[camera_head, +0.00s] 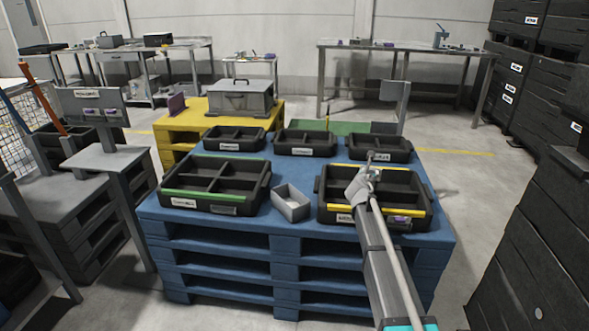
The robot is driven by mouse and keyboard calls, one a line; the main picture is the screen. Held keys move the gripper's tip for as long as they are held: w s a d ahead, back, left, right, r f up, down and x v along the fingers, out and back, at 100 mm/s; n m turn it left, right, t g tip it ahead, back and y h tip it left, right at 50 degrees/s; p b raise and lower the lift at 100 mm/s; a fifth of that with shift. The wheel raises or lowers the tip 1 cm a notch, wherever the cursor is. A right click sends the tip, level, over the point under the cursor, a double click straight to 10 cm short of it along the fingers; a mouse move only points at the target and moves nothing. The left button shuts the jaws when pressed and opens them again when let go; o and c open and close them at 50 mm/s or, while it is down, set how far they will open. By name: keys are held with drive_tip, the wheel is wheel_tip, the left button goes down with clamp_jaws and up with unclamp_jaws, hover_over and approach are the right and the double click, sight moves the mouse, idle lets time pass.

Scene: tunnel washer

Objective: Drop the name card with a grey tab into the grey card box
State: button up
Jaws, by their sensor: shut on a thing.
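The small open grey card box (297,212) stands on the blue pallet stack, between the two front black trays. My gripper (371,168) is over the right front tray, to the right of the card box and apart from it. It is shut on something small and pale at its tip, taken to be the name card. The card's tab and outline are too small to make out, partly hidden by the gripper.
The green-edged tray (206,208) is left of the card box, and the yellow-edged tray (327,213) is right of it. Several smaller black trays (305,152) stand behind. The blue pallet stack (255,236) has a bare strip around the card box.

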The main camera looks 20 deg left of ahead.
drive_tip(key=s+a+r+n+y+p, duration=0.1)
drive_tip(key=s+a, duration=0.5)
drive_tip(key=a, duration=0.6)
drive_tip(key=s+a+r+n+y+p, duration=0.2)
drive_tip(key=s+a, duration=0.4)
drive_tip(key=a, duration=0.6)
drive_tip(key=shift+s+r+y+p, duration=0.35)
drive_tip(key=shift+r+y, duration=0.05)
drive_tip(key=shift+y, duration=0.2)
drive_tip(key=shift+f, duration=0.2)
drive_tip(key=shift+f+b, duration=2.8)
drive_tip(key=shift+b, duration=0.2)
drive_tip(key=o, duration=0.9)
drive_tip(key=shift+s+g, duration=0.15)
drive_tip(key=shift+g, duration=0.15)
